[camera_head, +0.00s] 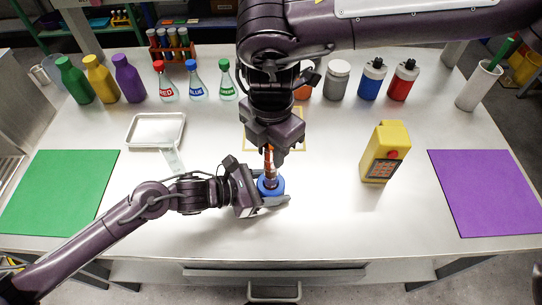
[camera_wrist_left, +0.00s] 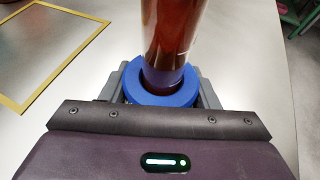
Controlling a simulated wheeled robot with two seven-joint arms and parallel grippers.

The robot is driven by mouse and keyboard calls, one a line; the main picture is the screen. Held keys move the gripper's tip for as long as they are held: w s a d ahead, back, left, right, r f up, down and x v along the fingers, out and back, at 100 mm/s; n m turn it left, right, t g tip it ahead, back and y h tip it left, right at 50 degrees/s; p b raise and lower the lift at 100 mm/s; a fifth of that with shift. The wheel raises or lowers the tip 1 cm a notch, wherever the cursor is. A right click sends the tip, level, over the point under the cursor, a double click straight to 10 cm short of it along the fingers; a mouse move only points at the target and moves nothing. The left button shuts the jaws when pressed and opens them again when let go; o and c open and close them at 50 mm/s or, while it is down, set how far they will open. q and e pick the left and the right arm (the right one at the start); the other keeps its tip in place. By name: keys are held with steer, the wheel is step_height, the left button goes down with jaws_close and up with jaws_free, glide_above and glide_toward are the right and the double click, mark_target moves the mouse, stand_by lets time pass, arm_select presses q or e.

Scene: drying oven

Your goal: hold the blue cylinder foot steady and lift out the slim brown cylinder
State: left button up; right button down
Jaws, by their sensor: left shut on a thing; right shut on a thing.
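The blue cylinder foot (camera_head: 271,186) stands on the white table near its front middle. My left gripper (camera_head: 268,195) is shut around it from the left. In the left wrist view the foot (camera_wrist_left: 160,88) is a blue ring between my left fingers. The slim brown cylinder (camera_head: 269,165) is upright, and its lower end sits inside the ring; it also shows in the left wrist view (camera_wrist_left: 170,40). My right gripper (camera_head: 270,150) comes down from above and is shut on the brown cylinder's upper part. Its fingertips are partly hidden by the gripper body.
A yellow device (camera_head: 385,152) stands to the right. A silver tray (camera_head: 156,130) lies at the left. Flasks and bottles line the back. A green mat (camera_head: 58,190) and a purple mat (camera_head: 487,190) lie at the sides. A yellow outline (camera_head: 304,140) is behind my right gripper.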

step_height(320, 180, up, 9)
arm_select(q)
steer(key=o, duration=1)
steer(key=shift+o, duration=0.2)
steer(key=shift+a, duration=0.1)
steer(key=v, duration=1)
steer(key=shift+s+a, duration=0.1)
steer(key=shift+a, duration=0.25)
steer(key=shift+s+a+r, duration=0.2)
steer(key=shift+a+r, duration=0.2)
steer(key=shift+a, duration=0.05)
